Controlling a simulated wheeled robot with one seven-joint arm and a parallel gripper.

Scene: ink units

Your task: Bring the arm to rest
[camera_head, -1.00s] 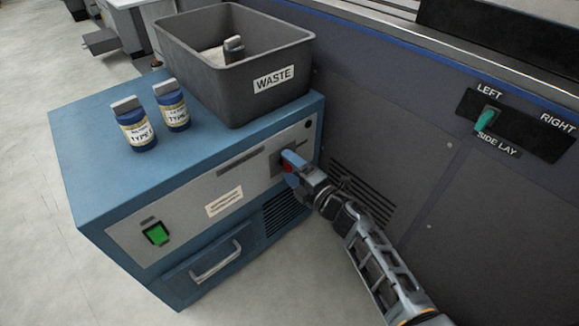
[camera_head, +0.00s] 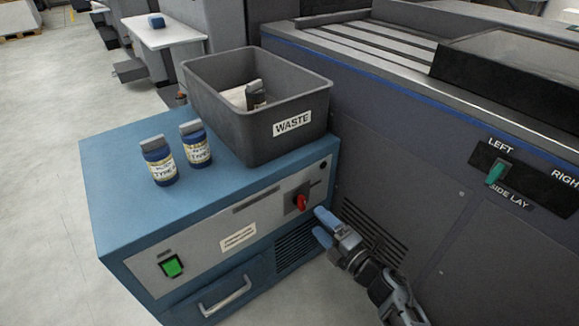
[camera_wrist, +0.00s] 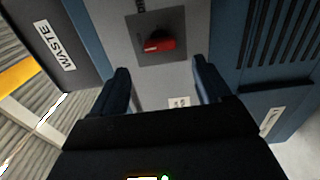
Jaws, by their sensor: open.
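My gripper (camera_head: 324,228) is open and empty, with blue fingertips, in front of the blue cabinet (camera_head: 110,185) near its right front corner. It stands apart from the red knob (camera_head: 301,202) on the cabinet's grey front panel. In the wrist view the red knob (camera_wrist: 159,43) sits on a dark plate beyond and between the two open fingers (camera_wrist: 160,88). Part of my arm (camera_head: 385,290) runs down to the bottom edge of the head view.
The dark machine (camera_head: 430,200) with a SIDE LAY lever (camera_head: 495,174) stands right.

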